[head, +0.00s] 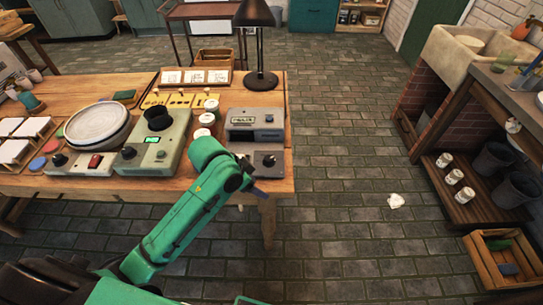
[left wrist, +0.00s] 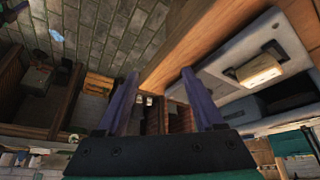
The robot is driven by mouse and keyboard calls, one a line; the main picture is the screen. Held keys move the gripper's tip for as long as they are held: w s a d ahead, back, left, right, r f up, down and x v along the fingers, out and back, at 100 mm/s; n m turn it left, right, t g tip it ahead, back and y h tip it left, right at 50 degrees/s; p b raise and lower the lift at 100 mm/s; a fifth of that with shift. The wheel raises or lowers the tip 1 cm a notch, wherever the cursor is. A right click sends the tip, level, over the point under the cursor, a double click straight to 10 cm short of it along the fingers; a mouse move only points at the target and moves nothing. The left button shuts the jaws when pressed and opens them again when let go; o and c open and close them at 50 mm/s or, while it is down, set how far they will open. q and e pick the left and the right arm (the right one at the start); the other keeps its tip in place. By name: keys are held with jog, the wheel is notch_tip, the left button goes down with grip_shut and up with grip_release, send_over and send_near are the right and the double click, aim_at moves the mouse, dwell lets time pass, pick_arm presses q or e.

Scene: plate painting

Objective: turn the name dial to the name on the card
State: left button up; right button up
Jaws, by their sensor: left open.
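A grey machine (head: 257,127) stands at the table's right end. It has a dark window, a small pale lettered part on top and a black knob (head: 268,160) on its lower front. Its lettering is too small to read. Which part is the name dial I cannot tell for sure. Several white cards (head: 194,76) stand in a wooden holder at the back, their writing unreadable. My left gripper (head: 258,190) is at the machine's front edge, mostly hidden behind its green arm. In the left wrist view its fingers (left wrist: 160,92) are apart and empty, with the machine (left wrist: 225,90) beside them. My right gripper does not show.
A second grey machine (head: 155,148) with a black cup-like top and a pale round plate (head: 98,122) stand left of it. White-lidded jars (head: 207,120) stand between the machines. A black lamp (head: 260,78) stands behind. The floor right of the table is mostly clear.

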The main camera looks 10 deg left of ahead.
pick_arm(q)
jog(key=w+r+m, duration=0.3)
jog(key=w+r, duration=0.2)
jog(key=r, duration=0.1)
jog(key=g, duration=0.1)
send_near(268, 158)
jog(key=x, duration=0.8)
jog(key=shift+d+f, duration=0.1)
jog(key=shift+f, duration=0.2)
grip_shut()
